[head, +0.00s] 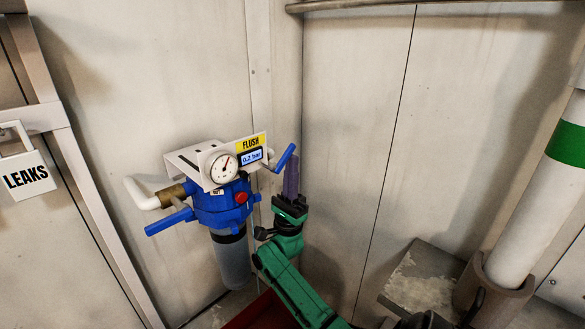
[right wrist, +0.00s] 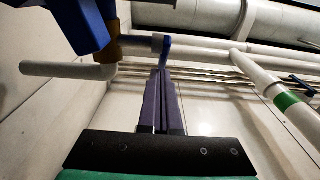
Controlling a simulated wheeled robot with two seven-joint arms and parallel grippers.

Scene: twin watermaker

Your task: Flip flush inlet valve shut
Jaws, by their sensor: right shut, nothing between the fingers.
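The flush filter unit (head: 222,205) has a blue head on the wall, with a yellow FLUSH label, a gauge and a 0.2 bar display. One blue valve lever (head: 168,222) sticks out to the lower left, by a brass fitting and white pipe. Another blue lever (head: 285,158) tilts up to the right; it also shows in the right wrist view (right wrist: 165,50). I cannot tell from markings which is the inlet. My right gripper (head: 291,160), with purple fingers, is shut and empty. Its tips are close to the right-hand lever; contact is unclear. My left gripper is not in view.
A LEAKS sign (head: 27,177) hangs at the left. A white pipe with a green band (head: 567,145) stands at the right, beside a grey ledge (head: 420,280). The wall panel right of my gripper is clear.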

